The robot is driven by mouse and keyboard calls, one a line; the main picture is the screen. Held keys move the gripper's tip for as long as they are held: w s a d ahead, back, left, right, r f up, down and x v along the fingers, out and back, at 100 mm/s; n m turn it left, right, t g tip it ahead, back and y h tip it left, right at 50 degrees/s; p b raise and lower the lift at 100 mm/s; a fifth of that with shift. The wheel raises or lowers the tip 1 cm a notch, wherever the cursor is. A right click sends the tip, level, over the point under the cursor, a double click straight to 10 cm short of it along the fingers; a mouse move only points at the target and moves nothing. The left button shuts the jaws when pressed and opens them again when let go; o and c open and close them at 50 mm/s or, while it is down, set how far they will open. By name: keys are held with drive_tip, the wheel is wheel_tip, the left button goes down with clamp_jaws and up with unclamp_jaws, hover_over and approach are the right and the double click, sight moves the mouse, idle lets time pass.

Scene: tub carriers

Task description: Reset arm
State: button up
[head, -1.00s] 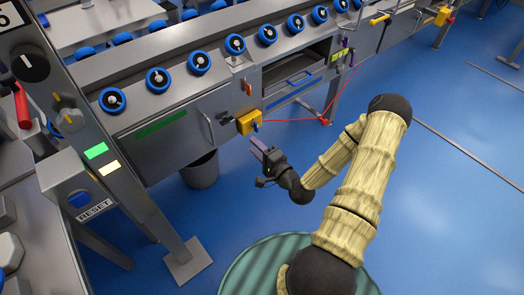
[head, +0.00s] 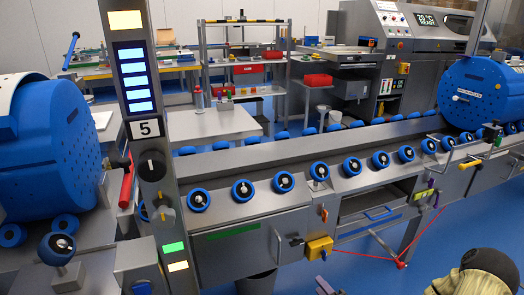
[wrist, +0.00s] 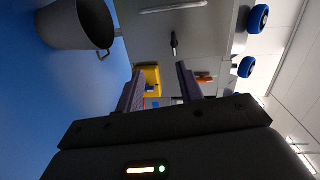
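My gripper (wrist: 159,84) is open in the wrist view, its two dark purple fingers apart with nothing held between them. Beyond the fingers is a yellow box (wrist: 152,78) on the front of the steel line. In the head view only the tip of my gripper (head: 323,286) shows at the bottom edge, below the yellow box (head: 320,247). The rest of the arm is out of the picture.
The steel line (head: 290,215) with blue-rimmed knobs runs across the head view. A red cable (head: 365,255) hangs from the yellow box. A post marked 5 (head: 146,130) stands left. A grey bucket (wrist: 75,25) is at the wrist view's upper left.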

drive_tip(key=s+a+r+n+g+h, duration=0.2)
drive_tip(key=s+r+n+g+h, duration=0.1)
drive_tip(key=s+r+n+g, duration=0.4)
drive_tip(key=s+a+r+n+g+h, duration=0.3)
drive_tip(key=s+r+n+g, duration=0.3)
drive_tip(key=r, duration=0.2)
drive_tip(key=w+p+v, duration=0.3)
drive_tip(key=p+v, duration=1.3)
drive_tip(key=p, duration=0.1)
drive_tip(key=w+r+p+v, duration=0.1)
drive_tip(key=w+p+v, duration=0.3)
drive_tip(key=p+v, duration=1.3)
drive_tip(key=shift+s+a+r, duration=0.2)
drive_tip(key=shift+s+r, duration=0.05)
drive_tip(key=shift+r, duration=0.3)
